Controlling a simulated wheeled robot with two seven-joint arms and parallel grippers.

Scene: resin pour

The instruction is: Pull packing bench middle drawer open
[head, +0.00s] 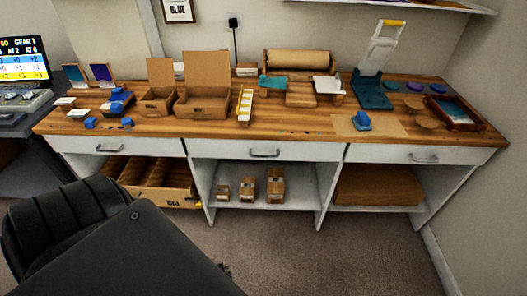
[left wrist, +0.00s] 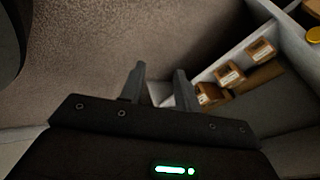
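The packing bench (head: 50,125) has a wooden top and a white front with three drawers side by side. The middle drawer (head: 220,149) is flush with the front, with a dark bar handle (head: 264,153) at its centre. In the head view my left arm fills the lower left, and its fingers are not clearly visible there. In the left wrist view my left gripper (left wrist: 158,88) has two grey fingers standing apart with nothing between them. They point toward the open shelf with small boxes. The middle handle is not seen in that view. My right gripper is in neither view.
Small cardboard boxes (head: 247,189) stand on the shelf under the middle drawer; they also show in the left wrist view (left wrist: 229,74). A carton (head: 180,192) sits under the left drawer. The bench top is crowded. Carpet (head: 290,245) before the bench is clear.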

